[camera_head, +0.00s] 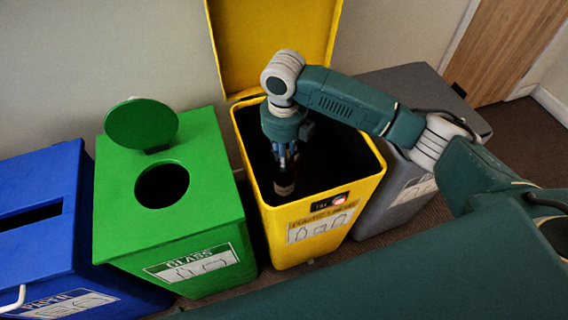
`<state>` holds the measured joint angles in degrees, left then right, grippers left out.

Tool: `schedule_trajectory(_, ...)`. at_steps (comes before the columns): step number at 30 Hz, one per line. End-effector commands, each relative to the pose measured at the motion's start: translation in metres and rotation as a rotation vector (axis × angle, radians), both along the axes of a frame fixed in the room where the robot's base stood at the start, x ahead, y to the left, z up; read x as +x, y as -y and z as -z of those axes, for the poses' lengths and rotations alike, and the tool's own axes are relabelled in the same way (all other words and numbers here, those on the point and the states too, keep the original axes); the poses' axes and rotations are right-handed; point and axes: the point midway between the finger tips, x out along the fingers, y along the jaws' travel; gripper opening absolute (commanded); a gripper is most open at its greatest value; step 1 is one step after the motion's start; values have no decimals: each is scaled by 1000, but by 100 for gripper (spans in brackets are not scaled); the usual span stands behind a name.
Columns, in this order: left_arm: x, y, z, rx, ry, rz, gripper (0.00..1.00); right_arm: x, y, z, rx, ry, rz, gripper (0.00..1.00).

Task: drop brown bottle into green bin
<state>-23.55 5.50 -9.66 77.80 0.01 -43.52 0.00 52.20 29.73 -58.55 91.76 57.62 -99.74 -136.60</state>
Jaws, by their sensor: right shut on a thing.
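The green bin (120,222) stands left of centre, labelled GLASS. Its round lid (141,124) is raised and a dark round hole shows in its top. My right gripper (285,172) points down over the open yellow bin (318,220), to the right of the green bin. It is shut on a dark brown object, which looks like the brown bottle (284,188). The bottle hangs at the mouth of the yellow bin, and its details are too small and dark to tell. My left gripper is not in view.
A blue bin (62,250) with a slot stands at the far left. A grey bin (392,190) stands right of the yellow one, partly behind my right arm. The yellow lid (270,45) stands up against the wall. A wooden door (505,45) is at the back right.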

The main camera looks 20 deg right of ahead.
Motion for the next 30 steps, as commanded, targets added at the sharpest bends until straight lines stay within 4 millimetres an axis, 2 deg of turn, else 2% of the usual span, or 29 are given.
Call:
schedule_trajectory(3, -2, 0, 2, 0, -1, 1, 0, 0, 0, -6, 1, 1, 0, 0)
schedule_trajectory(12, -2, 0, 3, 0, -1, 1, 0, 0, 0, -7, 1, 1, 6, 0)
schedule_trajectory(16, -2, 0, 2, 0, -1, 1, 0, 0, 1, -13, 3, 3, 95, 0)
schedule_trajectory(20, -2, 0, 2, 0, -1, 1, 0, 0, 3, -27, 9, 4, 330, 0)
schedule_trajectory(30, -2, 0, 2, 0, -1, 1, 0, -10, 12, -78, 24, -4, 1213, 0)
